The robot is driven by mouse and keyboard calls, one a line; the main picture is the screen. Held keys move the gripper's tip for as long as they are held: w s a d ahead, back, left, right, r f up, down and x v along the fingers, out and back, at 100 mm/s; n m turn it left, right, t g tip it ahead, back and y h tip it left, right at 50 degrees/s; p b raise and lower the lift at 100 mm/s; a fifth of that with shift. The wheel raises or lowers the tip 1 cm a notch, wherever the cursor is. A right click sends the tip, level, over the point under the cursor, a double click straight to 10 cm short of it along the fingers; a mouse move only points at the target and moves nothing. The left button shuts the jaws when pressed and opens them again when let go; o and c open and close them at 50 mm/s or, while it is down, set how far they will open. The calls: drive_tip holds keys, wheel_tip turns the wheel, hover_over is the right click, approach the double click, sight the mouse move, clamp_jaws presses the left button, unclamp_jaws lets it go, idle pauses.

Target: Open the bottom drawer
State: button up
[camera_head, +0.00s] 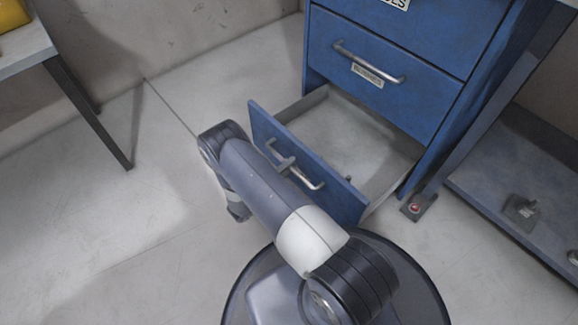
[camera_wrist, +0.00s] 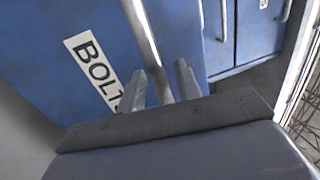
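The bottom drawer (camera_head: 343,196) of the blue cabinet (camera_head: 410,60) stands pulled well out in the head view, its grey inside (camera_head: 365,135) empty where it shows. Its metal bar handle (camera_head: 312,181) is on the front panel, partly covered by my arm. My gripper (camera_wrist: 161,75) shows in the wrist view with its two fingers apart, one on each side of a bar handle (camera_wrist: 146,35). Narrow gaps seem to show between bar and fingers. A white BOLTS label (camera_wrist: 90,70) is on the blue panel left of the bar.
The drawer above is shut, with its own handle (camera_head: 368,66). A table (camera_head: 25,50) stands at upper left. A low grey platform (camera_head: 520,185) lies at right. The floor at left is clear. Blue doors (camera_wrist: 262,30) show at upper right in the wrist view.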

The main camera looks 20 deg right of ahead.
drive_tip(key=p+v, duration=0.2)
drive_tip(key=v, duration=0.8)
drive_tip(key=shift+a, duration=0.3)
drive_tip(key=shift+s+f, duration=0.1)
drive_tip(key=b+x, duration=0.2)
drive_tip(key=x, duration=0.9)
drive_tip(key=shift+d, duration=0.15)
